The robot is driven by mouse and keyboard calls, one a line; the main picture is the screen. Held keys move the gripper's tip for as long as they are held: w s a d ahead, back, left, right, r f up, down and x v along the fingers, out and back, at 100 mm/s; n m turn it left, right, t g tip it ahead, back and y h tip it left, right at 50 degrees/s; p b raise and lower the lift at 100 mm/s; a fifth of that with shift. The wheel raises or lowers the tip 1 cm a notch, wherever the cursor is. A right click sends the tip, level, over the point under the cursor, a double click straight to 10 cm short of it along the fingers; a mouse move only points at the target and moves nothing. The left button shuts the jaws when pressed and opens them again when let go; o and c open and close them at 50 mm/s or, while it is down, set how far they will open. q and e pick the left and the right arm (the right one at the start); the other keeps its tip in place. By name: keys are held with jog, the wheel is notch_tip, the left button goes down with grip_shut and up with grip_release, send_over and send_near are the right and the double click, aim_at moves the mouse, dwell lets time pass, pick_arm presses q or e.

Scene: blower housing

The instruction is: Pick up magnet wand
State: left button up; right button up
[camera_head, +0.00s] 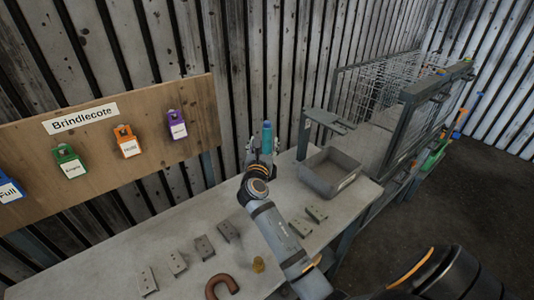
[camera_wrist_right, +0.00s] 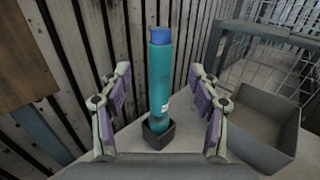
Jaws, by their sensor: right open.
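The magnet wand, a teal cylinder with a blue top (camera_head: 267,133), stands upright at the back of the workbench. In the right wrist view the wand (camera_wrist_right: 160,75) stands in a small dark square holder (camera_wrist_right: 158,133). My right gripper (camera_head: 259,152) is open in front of the wand. In the wrist view its two purple-padded fingers (camera_wrist_right: 160,88) show left and right of the wand, with a gap on each side. The wand's foot is hidden inside the holder. My left gripper is not in view.
A grey open bin (camera_head: 331,172) sits right of the wand on the workbench (camera_head: 128,262). A wire cage (camera_head: 385,85) stands beyond it. Several metal blocks and a rusty hook (camera_head: 221,287) lie in front. A wooden board with coloured tags (camera_head: 108,150) rises behind, left.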

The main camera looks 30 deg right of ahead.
aim_at(267, 136)
jog(key=x, duration=0.3)
jog(key=shift+d+f, duration=0.2)
jog(key=shift+f, duration=0.1)
jog(key=shift+p+x, duration=0.35)
jog(key=shift+x, duration=0.65)
jog(key=x, duration=0.3)
jog(key=shift+w+d+f+p, duration=0.15)
jog(key=shift+f+p, duration=0.15)
jog(key=shift+f, duration=0.1)
jog(key=shift+w+d+f, duration=0.15)
jog(key=shift+w, duration=0.05)
jog(key=shift+s, duration=0.15)
jog(key=c, duration=0.5)
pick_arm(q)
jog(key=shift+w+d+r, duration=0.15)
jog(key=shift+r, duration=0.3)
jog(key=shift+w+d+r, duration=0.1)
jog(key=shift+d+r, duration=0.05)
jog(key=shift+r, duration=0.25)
pick_arm(e)
grip_shut()
